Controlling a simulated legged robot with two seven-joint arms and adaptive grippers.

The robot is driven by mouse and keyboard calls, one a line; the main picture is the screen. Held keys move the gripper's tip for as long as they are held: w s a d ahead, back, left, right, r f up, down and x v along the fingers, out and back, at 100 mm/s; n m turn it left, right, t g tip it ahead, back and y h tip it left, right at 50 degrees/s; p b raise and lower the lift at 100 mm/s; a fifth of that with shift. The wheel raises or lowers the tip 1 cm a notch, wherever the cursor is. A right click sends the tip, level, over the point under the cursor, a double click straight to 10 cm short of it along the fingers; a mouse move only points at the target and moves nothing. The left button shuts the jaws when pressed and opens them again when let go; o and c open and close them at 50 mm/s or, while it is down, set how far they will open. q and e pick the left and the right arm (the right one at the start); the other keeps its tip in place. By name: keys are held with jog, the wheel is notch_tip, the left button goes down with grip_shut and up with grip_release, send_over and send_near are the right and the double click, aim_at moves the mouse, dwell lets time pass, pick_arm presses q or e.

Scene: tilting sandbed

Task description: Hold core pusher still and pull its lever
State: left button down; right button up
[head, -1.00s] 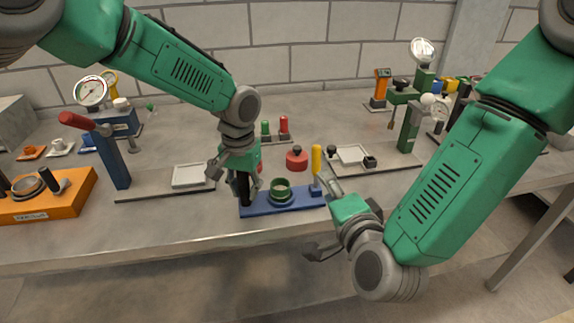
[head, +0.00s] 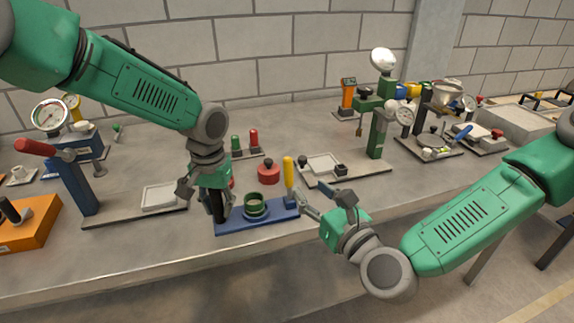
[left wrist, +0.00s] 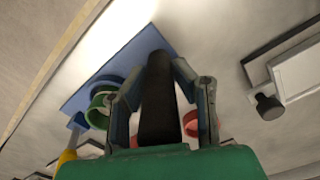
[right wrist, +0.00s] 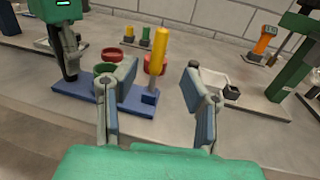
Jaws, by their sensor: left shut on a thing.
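The core pusher has a blue base (head: 272,217) near the table's front edge, with a green ring (head: 256,208), an upright yellow lever (head: 288,174) at its right end and a black post at its left end. My left gripper (head: 216,208) is shut on the black post (left wrist: 158,108), one finger on each side in the left wrist view. My right gripper (head: 324,198) is open and empty, just right of the lever. In the right wrist view the yellow lever (right wrist: 159,52) stands beyond and between the spread fingers (right wrist: 156,78), apart from them.
A red round piece (head: 268,173) lies behind the base. A green press (head: 377,125) with a white tray (head: 321,165) stands to the right. A blue press with a red lever (head: 36,146) stands left. The front edge right of the base is clear.

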aim_at(289, 168)
jog(key=x, duration=1)
jog(key=shift+w+a, duration=0.25)
grip_shut()
